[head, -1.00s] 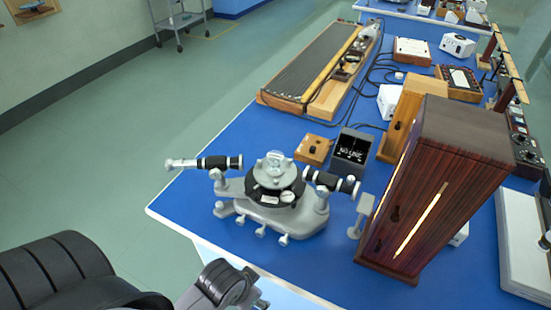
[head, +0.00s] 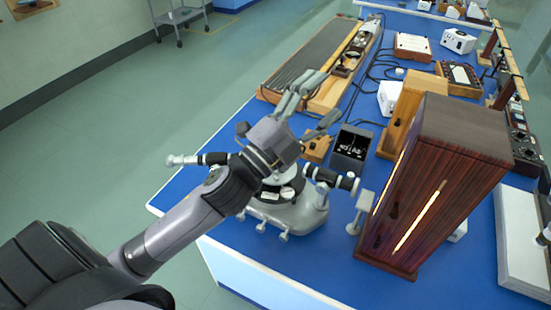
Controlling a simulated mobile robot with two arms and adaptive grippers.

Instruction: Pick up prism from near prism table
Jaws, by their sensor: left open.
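The grey spectrometer (head: 303,214) stands on the blue bench top near its front left corner. Its dark tubes (head: 335,180) stick out left and right, and its round prism table (head: 283,192) is mostly hidden under my left gripper. I cannot make out a prism now; my gripper and wrist cover the middle of the instrument. My left gripper (head: 317,103) is open, its fingers spread and pointing away toward the back of the bench, above the spectrometer. I see nothing between the fingers. My right gripper is not in view.
A tall dark wooden cabinet (head: 440,190) with a glowing slit stands close right of the spectrometer. A small wooden box (head: 316,149) and a black box (head: 350,148) lie behind it. A long wooden instrument (head: 325,65) lies further back.

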